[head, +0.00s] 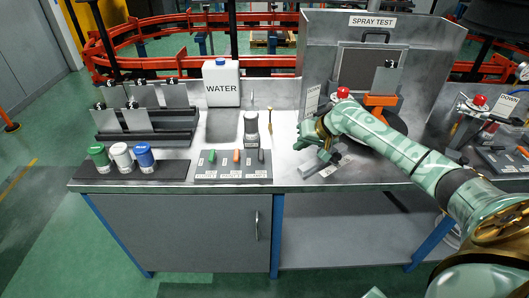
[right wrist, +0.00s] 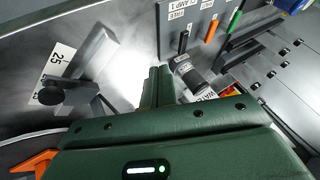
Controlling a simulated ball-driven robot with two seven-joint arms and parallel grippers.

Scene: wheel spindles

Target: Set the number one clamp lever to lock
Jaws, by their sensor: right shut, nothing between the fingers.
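The lever panel (head: 233,176) lies at the front of the bench, with green, orange and black levers. The black lever (head: 261,156) is at its right end. In the right wrist view the black lever (right wrist: 184,42) stands beside a label (right wrist: 178,12) reading CLAMP 1 and FREE. I cannot tell its exact setting. My right gripper (head: 304,142) is shut and empty, to the right of the panel and apart from the lever. Its fingers (right wrist: 155,88) show in the right wrist view. My left gripper is not in view.
A dark-topped canister (head: 251,128) stands behind the black lever. A grey fixture with a 25 plate (right wrist: 58,62) is close to my right gripper. Three capped jars (head: 121,157), a WATER jug (head: 221,84) and the SPRAY TEST booth (head: 320,45) stand on the bench.

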